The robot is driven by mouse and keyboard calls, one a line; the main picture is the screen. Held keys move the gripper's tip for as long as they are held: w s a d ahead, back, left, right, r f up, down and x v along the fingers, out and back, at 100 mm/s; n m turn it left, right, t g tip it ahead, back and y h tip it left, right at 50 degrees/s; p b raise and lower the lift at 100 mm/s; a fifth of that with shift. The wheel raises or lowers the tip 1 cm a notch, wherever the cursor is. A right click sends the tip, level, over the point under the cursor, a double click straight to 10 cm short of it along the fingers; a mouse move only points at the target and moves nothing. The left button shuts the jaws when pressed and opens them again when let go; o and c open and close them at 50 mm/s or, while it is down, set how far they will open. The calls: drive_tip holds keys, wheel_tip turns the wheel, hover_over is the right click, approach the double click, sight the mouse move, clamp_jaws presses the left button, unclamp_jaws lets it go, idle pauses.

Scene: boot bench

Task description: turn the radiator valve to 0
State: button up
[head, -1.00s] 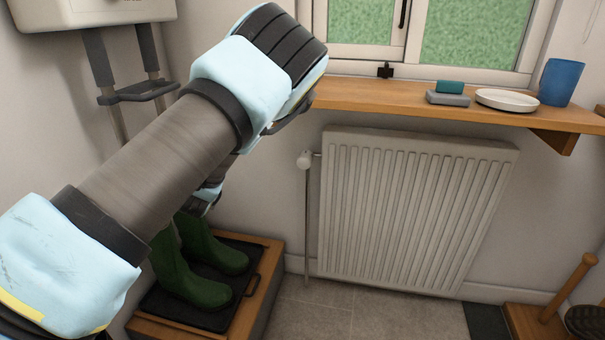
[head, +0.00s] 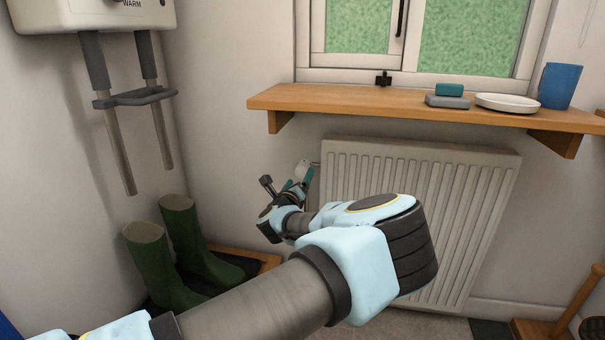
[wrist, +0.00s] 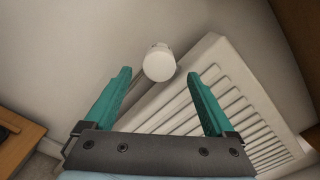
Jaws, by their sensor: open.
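The white radiator valve (head: 301,170) is at the upper left corner of the white radiator (head: 425,215), partly hidden behind my gripper in the head view. In the wrist view the round valve head (wrist: 159,65) sits just beyond and between the fingertips, with clear space on both sides. My gripper (wrist: 159,75) has its two teal fingers spread and holds nothing. It also shows in the head view (head: 296,180), close to the valve. I cannot make out any numbers on the valve.
A wooden shelf (head: 400,104) runs above the radiator, with a blue cup (head: 558,85), a white dish (head: 507,102) and a sponge (head: 449,90). Green boots (head: 160,268) stand at the left. A heater with hanging bars (head: 140,97) is on the left wall.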

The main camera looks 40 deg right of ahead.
sight(302, 174)
drive_tip(key=shift+x, duration=2.5)
drive_tip(key=c, duration=1.4)
